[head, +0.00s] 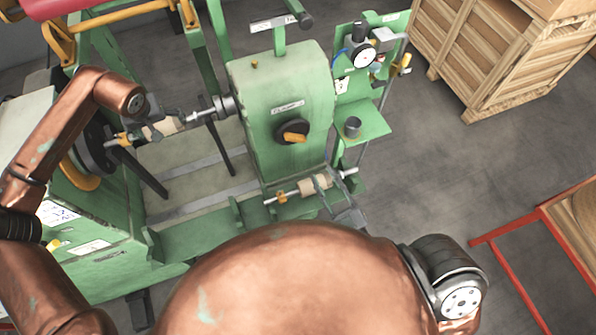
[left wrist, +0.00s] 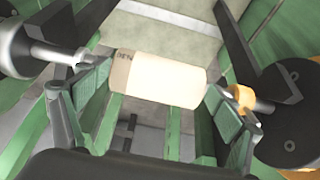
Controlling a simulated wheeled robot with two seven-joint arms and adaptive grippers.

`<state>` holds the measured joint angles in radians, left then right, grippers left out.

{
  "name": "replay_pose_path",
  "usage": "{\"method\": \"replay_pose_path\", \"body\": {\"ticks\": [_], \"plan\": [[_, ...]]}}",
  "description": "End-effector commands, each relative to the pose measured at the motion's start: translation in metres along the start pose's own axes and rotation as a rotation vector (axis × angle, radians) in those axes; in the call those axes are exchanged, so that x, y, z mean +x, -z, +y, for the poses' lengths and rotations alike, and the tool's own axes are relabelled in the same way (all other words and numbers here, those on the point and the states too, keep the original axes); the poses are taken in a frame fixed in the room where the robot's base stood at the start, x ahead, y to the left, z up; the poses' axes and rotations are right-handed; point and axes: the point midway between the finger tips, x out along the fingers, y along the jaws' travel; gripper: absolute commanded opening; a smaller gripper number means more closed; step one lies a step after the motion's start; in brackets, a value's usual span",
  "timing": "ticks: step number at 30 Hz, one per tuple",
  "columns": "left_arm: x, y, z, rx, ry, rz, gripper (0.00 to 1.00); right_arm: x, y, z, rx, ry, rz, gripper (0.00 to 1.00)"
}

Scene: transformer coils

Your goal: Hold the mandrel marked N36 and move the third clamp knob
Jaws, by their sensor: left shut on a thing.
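My left gripper (head: 165,128) is shut on a cream mandrel (left wrist: 158,80), with one pad at each end in the left wrist view. Dark marking near the mandrel's left end appears upside down and is hard to read. The mandrel lies in line between a grey spindle tip (left wrist: 50,55) and a yellow collar (left wrist: 242,97). A black clamp knob with an orange handle (head: 293,135) is on the green housing; its label's number is unclear. My right gripper (head: 346,212) is partly hidden behind my copper arm, below a second cream mandrel (head: 314,184) on a rod.
The green winding machine (head: 240,75) fills the left and middle. A green stand with a dial gauge (head: 364,57) and a small dark cup (head: 352,127) is right of the housing. A wooden crate (head: 490,60) and red-framed pallet (head: 535,215) stand right, with clear floor between.

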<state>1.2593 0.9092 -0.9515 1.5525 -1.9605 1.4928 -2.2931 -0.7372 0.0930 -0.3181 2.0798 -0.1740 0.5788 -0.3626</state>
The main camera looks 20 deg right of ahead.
Motion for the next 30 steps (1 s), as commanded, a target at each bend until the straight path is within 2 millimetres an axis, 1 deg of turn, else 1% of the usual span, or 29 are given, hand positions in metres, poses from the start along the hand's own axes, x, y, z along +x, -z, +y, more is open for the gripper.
{"method": "replay_pose_path", "body": {"ticks": [1,6,19,22,26,30], "plan": [[-0.001,-0.002,0.008,0.011,-0.016,-0.002,0.41,-0.004,-0.001,0.0,0.0,0.001,-0.002,0.3],[-0.001,-0.002,0.008,0.01,-0.016,-0.002,0.41,-0.009,0.0,0.001,0.0,0.0,-0.001,0.3],[-0.001,-0.002,0.008,0.01,-0.016,-0.002,0.41,-0.01,0.0,0.001,0.0,0.0,0.0,0.3],[-0.001,-0.002,0.008,0.01,-0.016,-0.002,0.41,-0.013,0.0,0.001,0.0,0.001,-0.001,0.3],[-0.001,-0.002,0.008,0.01,-0.016,-0.002,0.41,-0.028,-0.001,0.001,0.0,0.001,-0.004,0.3],[-0.001,-0.002,0.008,0.009,-0.015,-0.002,0.41,-0.057,-0.001,0.0,0.0,0.003,-0.007,0.3]]}}
